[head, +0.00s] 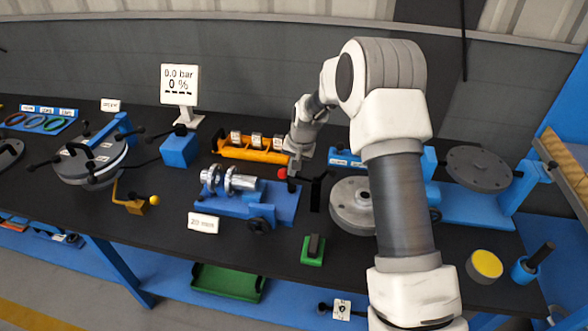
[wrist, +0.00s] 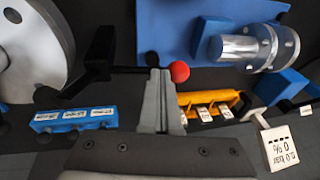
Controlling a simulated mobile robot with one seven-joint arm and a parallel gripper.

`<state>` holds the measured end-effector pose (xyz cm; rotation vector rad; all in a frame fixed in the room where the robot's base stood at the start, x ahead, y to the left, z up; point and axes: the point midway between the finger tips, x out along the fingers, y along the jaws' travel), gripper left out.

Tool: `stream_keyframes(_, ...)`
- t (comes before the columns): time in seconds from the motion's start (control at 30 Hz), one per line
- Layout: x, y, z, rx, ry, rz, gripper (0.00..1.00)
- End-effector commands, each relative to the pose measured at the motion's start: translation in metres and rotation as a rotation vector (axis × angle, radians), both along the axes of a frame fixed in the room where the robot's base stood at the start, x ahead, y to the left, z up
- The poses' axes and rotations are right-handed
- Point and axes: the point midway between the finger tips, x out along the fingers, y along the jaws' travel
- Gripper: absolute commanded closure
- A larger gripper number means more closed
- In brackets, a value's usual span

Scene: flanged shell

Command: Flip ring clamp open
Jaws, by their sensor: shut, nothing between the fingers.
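A black clamp bracket (head: 316,192) stands just right of the blue fixture, with a dark lever ending in a red ball knob (head: 282,174); I take this to be the ring clamp. In the wrist view the black bracket (wrist: 101,48) is at the upper left, and its lever runs right to the red knob (wrist: 180,71). My gripper (head: 293,172) is shut and empty, close to the lever. In the wrist view my fingertips (wrist: 159,73) overlap the lever just left of the knob; I cannot tell whether they touch it.
The blue fixture (head: 284,203) holds a shiny flanged shell (head: 236,183) left of my gripper. An orange rack (head: 262,153) stands behind. A round grey flange (head: 347,209) is to the right, partly behind my arm. A green block (head: 313,249) stands in front.

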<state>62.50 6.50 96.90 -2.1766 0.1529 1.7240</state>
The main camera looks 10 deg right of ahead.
Motion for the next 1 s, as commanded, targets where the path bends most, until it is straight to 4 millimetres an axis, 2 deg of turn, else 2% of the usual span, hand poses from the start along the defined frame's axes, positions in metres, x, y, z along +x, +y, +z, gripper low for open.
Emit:
stream_keyframes(0.7,-0.001,0.004,-0.004,0.004,0.003,0.003,1.0)
stream_keyframes(0.87,-0.001,0.003,0.013,0.004,0.0,0.002,1.0)
stream_keyframes(1.0,-0.002,-0.002,0.045,0.002,-0.005,0.0,1.0)
